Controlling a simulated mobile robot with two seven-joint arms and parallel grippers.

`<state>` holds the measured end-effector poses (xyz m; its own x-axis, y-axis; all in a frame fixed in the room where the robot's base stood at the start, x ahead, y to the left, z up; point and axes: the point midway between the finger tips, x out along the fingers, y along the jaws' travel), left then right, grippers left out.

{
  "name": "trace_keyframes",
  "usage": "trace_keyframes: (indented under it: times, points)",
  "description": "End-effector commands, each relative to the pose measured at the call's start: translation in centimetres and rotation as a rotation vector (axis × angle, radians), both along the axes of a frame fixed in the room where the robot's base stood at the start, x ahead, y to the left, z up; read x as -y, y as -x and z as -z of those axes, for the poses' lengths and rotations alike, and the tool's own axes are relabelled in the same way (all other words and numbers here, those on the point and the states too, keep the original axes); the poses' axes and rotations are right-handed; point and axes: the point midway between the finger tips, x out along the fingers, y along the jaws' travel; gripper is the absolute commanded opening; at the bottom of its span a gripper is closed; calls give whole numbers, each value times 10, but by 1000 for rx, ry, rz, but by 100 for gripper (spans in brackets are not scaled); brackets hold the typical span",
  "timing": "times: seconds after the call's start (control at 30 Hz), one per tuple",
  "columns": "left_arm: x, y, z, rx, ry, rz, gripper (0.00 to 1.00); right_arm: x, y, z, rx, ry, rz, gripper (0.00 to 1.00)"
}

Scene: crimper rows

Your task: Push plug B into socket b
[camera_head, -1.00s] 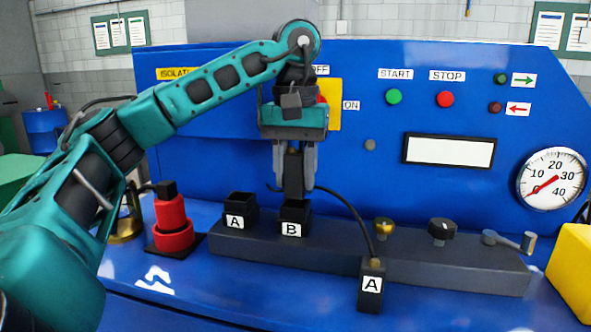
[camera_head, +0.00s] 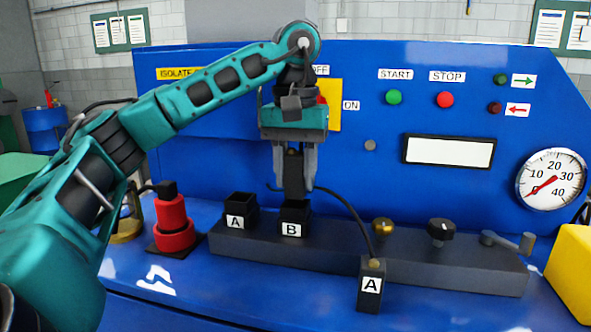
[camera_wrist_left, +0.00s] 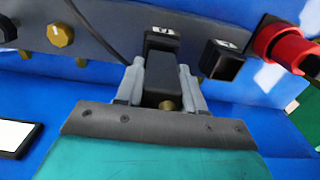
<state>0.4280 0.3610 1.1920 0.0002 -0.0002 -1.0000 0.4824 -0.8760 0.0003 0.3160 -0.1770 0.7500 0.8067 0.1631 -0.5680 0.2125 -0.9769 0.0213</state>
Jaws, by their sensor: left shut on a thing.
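My left gripper (camera_head: 295,165) is above socket b (camera_head: 294,222), pointing down, shut on a dark plug (camera_head: 294,180). The plug is upright and its lower end meets or enters the mouth of the socket; how deep it sits I cannot tell. Its letter does not show. In the left wrist view the plug (camera_wrist_left: 163,82) is between the two grey fingers, in line with the socket (camera_wrist_left: 163,38). Socket A (camera_head: 239,215) stands just left of socket b, open and empty. My right gripper is not in view.
A plug marked A (camera_head: 371,285) hangs on a black cable in front of the dark bar (camera_head: 470,270). A red stepped post (camera_head: 172,225) stands to the left. Knobs and a lever (camera_head: 510,241) sit to the right on the bar. The blue panel (camera_head: 400,190) rises behind.

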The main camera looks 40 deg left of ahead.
Motion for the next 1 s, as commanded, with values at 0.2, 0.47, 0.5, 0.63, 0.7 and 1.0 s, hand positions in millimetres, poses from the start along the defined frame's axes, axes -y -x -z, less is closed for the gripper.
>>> trace_keyframes:
  times: [0.2, 0.47, 0.5, 0.63, 0.7, 1.0]
  points:
    - [0, 0, 0, 1, 0, 0, 1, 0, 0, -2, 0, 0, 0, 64]
    - [0, 0, 2, 0, 0, 0, 1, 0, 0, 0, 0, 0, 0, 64]
    - [0, 0, 2, 0, 0, 0, 1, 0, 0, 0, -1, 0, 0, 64]
    - [0, 0, 6, 0, 0, 0, 1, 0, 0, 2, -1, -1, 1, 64]
    - [0, 0, 8, 0, 0, 0, 1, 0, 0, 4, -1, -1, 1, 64]
    - [0, 0, 15, 0, 0, 0, 1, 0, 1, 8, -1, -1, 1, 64]
